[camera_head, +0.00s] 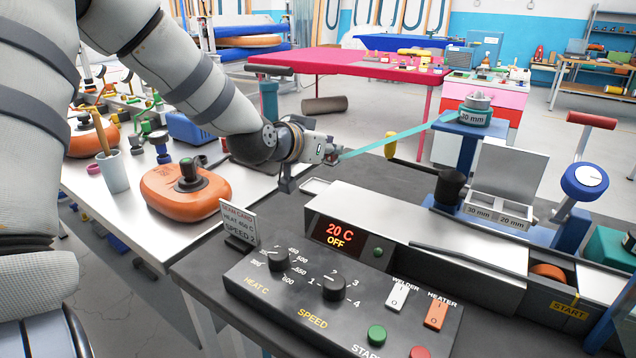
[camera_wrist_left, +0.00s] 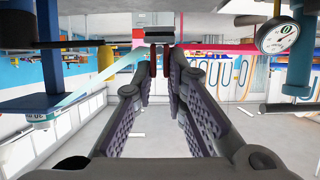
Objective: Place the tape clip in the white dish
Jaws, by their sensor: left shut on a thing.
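My left gripper (camera_head: 333,153) is above the back left end of the long machine. In the left wrist view its fingers (camera_wrist_left: 159,66) are close together at the tips, shut on the tape clip (camera_wrist_left: 159,36), a small pale and dark piece. A turquoise tape (camera_head: 405,133) runs taut from the gripper to a roll on a blue stand labelled 30 mm (camera_head: 475,117). A small white shallow dish (camera_head: 315,186) lies behind the machine's left end, below and slightly left of the gripper. My right gripper is not in view.
The control panel (camera_head: 345,300) with knobs and switches fills the front. Its display (camera_head: 339,234) reads 20 C, OFF. An open box (camera_head: 497,208) with 30 mm and 20 mm labels stands right.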

